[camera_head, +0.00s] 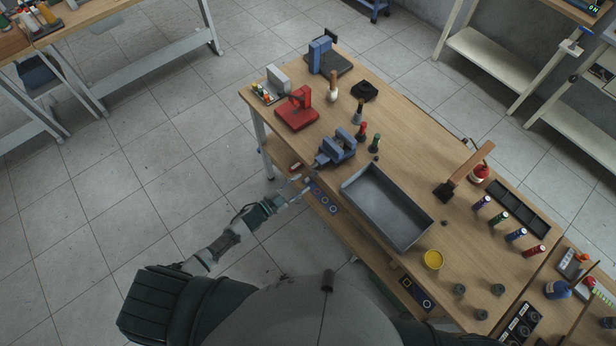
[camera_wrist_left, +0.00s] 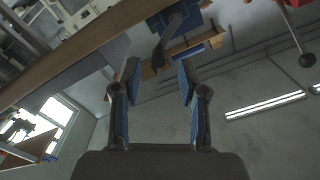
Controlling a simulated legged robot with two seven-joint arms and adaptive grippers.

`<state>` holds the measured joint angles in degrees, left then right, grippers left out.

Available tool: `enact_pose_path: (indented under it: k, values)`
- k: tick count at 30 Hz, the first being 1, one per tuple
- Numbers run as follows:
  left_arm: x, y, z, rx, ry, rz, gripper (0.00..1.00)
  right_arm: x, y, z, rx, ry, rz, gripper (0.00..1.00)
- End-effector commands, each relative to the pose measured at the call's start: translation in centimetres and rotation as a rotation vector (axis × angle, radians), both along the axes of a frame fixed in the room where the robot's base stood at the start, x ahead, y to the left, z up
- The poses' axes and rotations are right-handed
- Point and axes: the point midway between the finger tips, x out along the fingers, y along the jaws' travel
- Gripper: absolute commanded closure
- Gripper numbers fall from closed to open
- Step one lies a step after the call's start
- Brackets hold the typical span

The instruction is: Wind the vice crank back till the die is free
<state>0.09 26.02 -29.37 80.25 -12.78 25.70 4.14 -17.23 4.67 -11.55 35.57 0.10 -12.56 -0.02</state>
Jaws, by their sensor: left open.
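The blue-grey vice (camera_head: 338,147) stands at the near left edge of the wooden workbench. I cannot make out the die in the vice jaws. My left gripper (camera_head: 303,186) is open and empty, just off the bench edge in front of the vice. My right gripper is not in view.
A grey metal tray (camera_head: 424,237) lies right of the vice. A red press (camera_head: 297,116) stands behind it to the left. Small-handled tools (camera_head: 375,143) stand close by. A lower shelf (camera_head: 352,234) runs under the bench. The floor left of the bench is clear.

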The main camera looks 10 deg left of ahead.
Motion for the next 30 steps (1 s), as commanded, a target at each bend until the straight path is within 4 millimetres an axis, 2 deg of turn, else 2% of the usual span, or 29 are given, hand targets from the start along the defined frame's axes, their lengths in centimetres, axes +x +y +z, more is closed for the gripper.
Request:
enact_pose_path:
  k: [3, 10, 30]
  values:
    - [-2.2, 1.7, -0.2, 0.002, 0.003, 0.001, 0.58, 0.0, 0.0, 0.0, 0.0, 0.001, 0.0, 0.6]
    - [-4.6, 3.8, -0.2, 0.003, 0.004, 0.002, 0.58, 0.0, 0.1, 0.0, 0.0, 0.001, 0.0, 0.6]
    - [-5.0, 4.1, -0.2, 0.002, 0.005, 0.003, 0.58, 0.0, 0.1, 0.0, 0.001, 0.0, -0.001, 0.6]
